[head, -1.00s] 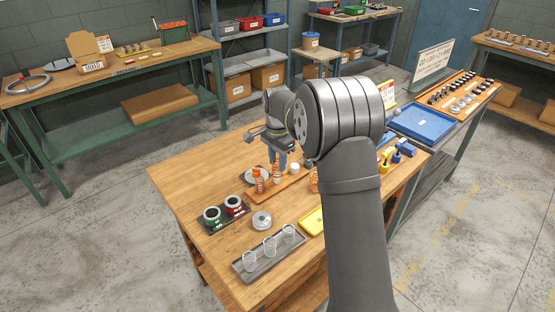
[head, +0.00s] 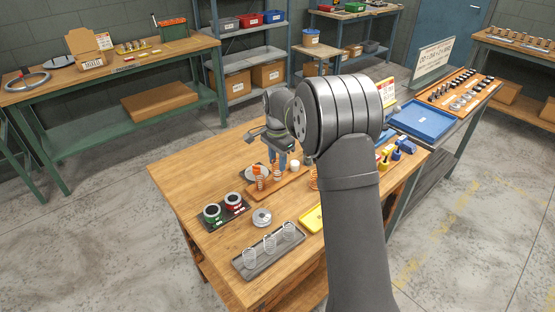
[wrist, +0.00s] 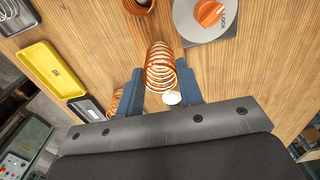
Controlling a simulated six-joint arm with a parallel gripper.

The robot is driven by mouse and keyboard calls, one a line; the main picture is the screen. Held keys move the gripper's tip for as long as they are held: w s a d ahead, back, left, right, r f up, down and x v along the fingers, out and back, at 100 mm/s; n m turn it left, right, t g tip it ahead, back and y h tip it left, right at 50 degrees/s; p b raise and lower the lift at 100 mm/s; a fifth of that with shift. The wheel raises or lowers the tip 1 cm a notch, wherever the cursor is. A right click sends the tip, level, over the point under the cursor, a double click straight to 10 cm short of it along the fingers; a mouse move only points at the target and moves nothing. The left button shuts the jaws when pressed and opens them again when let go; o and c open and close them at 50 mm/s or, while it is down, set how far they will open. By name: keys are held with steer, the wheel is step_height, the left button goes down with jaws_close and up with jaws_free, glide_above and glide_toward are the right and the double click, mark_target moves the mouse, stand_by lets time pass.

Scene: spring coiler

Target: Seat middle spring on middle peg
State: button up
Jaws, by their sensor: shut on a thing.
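In the wrist view my gripper (wrist: 160,80) has its blue fingers shut on an orange coil spring (wrist: 160,62), one finger on each side of it. A white round piece (wrist: 171,98) shows just below the held spring. Another orange coil (wrist: 113,101) is partly hidden beside the left finger. In the head view my gripper (head: 283,160) is low over the orange-brown board (head: 292,184). I cannot tell whether the held spring is around a peg.
A grey plate with an orange knob (wrist: 208,14) is near the spring in the wrist view.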

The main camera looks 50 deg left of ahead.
steer(key=shift+f, duration=1.05)
stand_by(0.4)
stand_by(0.4)
steer(key=o, duration=1.2)
steer(key=shift+c, duration=0.2)
steer(key=shift+r, duration=0.1)
